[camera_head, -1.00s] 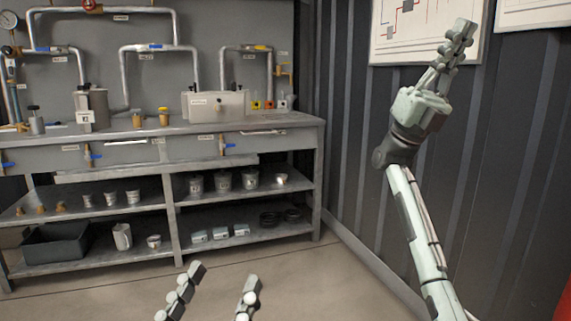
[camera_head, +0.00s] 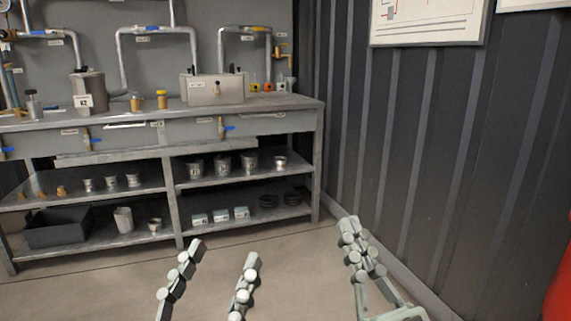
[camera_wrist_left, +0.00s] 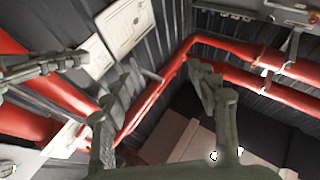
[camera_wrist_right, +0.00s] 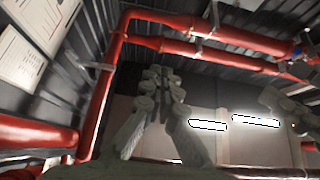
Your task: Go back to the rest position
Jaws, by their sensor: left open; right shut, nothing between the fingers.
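My left gripper (camera_head: 218,262) is at the bottom middle of the head view, its two fingers apart and empty. Its spread fingers also show in the left wrist view (camera_wrist_left: 160,95). My right gripper (camera_head: 351,228) is at the lower right of the head view, pointing up with its fingers together and nothing between them. Its closed fingers show in the right wrist view (camera_wrist_right: 159,75). The two grippers are apart and touch nothing in view.
A grey workbench (camera_head: 290,103) with pipes, a metal box (camera_head: 214,90) and shelves of cups stands ahead. A dark corrugated wall (camera_head: 440,150) is on the right. A red object (camera_head: 560,280) shows at the right edge. Floor between is clear.

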